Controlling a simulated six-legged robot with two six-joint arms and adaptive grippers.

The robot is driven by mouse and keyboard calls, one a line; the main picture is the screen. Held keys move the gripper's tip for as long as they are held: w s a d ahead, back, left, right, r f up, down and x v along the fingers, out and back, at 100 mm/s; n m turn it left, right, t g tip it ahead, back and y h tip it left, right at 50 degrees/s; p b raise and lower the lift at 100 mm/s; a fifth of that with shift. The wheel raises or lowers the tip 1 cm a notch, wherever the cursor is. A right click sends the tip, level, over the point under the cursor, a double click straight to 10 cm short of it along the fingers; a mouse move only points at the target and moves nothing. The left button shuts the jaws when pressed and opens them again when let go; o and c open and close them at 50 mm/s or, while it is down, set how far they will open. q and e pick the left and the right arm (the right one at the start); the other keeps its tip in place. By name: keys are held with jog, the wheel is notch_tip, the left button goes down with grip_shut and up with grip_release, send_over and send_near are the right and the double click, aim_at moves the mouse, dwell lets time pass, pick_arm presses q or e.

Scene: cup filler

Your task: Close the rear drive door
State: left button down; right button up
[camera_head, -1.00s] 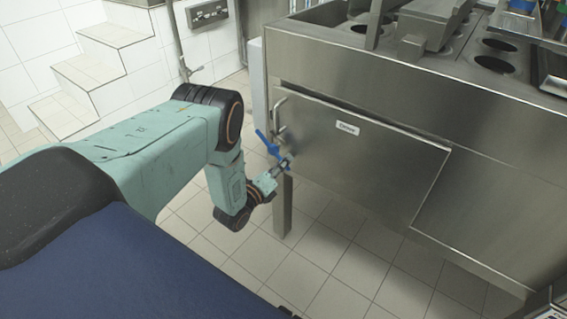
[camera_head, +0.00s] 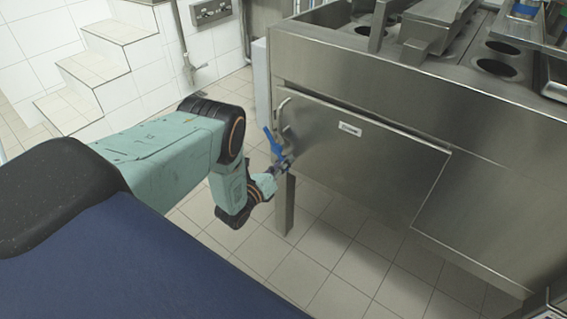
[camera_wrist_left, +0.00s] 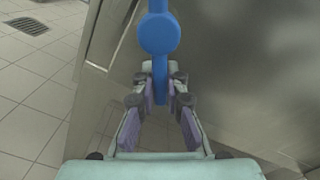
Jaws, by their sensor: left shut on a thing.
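The rear drive door is the steel panel (camera_head: 375,165) with a small white label on the side of the machine. It looks nearly flush with the machine's side; I cannot tell whether it is fully shut. A bent metal handle (camera_head: 282,104) is at its upper left. A blue lever (camera_head: 270,140) stands by its left edge, and its round head (camera_wrist_left: 162,35) shows in the left wrist view. My left gripper (camera_head: 281,168) is shut on the blue lever's stem, which lies between its fingers (camera_wrist_left: 161,108). My right gripper is not in view.
A machine leg (camera_head: 285,205) stands just below the left gripper. The machine's top (camera_head: 400,75) has round openings. White tiled steps (camera_head: 95,70) are at the back left. The tiled floor (camera_head: 320,250) in front of the machine is clear. A floor drain (camera_wrist_left: 27,26) shows in the wrist view.

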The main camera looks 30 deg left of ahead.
pick_arm(q)
jog(key=shift+w+h, duration=0.3)
jog(key=shift+w, duration=0.2)
jog(key=c, duration=1.4)
grip_release()
jog(key=shift+o, duration=0.2)
jog(key=shift+s, duration=0.1)
jog(key=s+a, duration=0.1)
jog(key=s, duration=1)
jog(key=shift+s, duration=0.4)
